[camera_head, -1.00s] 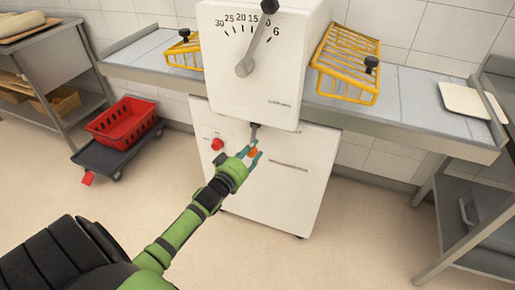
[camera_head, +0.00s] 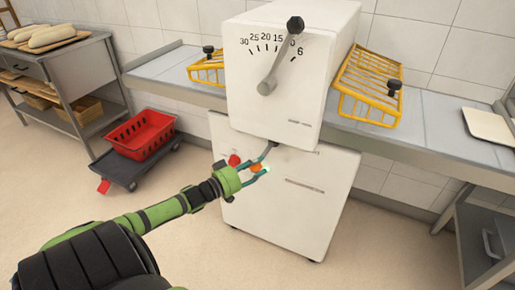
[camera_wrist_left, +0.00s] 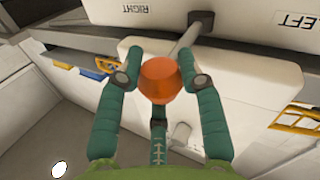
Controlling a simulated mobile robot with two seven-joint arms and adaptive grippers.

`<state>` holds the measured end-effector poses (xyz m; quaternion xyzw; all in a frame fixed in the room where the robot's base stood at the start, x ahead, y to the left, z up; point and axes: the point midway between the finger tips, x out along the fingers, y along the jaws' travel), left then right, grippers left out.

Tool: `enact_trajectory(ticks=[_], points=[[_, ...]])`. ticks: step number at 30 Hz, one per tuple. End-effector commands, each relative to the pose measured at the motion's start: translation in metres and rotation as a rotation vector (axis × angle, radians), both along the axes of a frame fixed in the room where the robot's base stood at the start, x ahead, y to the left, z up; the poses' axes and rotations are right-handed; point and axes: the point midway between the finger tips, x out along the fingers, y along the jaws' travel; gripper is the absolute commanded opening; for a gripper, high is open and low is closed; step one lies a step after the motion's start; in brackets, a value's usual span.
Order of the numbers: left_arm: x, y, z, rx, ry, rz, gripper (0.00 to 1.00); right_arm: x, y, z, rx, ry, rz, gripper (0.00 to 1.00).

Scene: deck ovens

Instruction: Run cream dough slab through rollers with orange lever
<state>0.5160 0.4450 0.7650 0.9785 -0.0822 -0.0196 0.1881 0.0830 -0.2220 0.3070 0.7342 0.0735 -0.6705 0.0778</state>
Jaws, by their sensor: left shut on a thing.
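The cream dough slab (camera_head: 488,125) lies flat on the right-hand table of the white sheeter (camera_head: 292,205), at the picture's right edge. The lever with the orange knob (camera_head: 256,167) hangs below the machine's upper housing and leans to the left. My left gripper (camera_head: 262,172) is shut on the orange knob. In the left wrist view the orange knob (camera_wrist_left: 160,80) sits between the teal fingers, its grey rod running up to the housing. Upside-down RIGHT and LEFT labels show there. The rollers are hidden inside the housing. My right gripper is not in view.
Yellow guards (camera_head: 368,85) flank the housing, above the side tables. A dial with a thickness handle (camera_head: 279,62) is on its front. A red crate (camera_head: 140,135) on a dark dolly stands left. A rack with loaves (camera_head: 55,36) is at far left. The floor in front is clear.

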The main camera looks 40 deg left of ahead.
Motion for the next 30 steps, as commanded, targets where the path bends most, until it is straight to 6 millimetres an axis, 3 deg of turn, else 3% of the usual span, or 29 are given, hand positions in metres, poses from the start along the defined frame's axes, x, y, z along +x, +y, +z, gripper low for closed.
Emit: enact_trajectory(ticks=[1,4,5,6,7,20,30], points=[[0.004,0.000,0.013,0.005,-0.029,-0.004,0.00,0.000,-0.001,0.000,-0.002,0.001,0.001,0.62],[0.004,0.000,0.013,0.005,-0.029,-0.004,0.00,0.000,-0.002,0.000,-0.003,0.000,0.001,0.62],[0.004,0.000,0.013,0.006,-0.029,-0.004,0.42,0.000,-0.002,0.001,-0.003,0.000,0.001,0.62],[0.004,0.000,0.013,0.006,-0.029,-0.005,0.58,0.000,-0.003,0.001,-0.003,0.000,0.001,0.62],[0.004,0.000,0.012,0.005,-0.028,-0.005,0.61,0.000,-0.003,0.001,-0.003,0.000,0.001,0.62],[-0.004,0.001,0.004,0.002,-0.011,-0.001,0.61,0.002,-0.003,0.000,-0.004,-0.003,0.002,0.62],[-0.057,0.010,0.003,0.004,-0.008,-0.002,0.61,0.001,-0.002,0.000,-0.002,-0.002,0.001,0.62]])
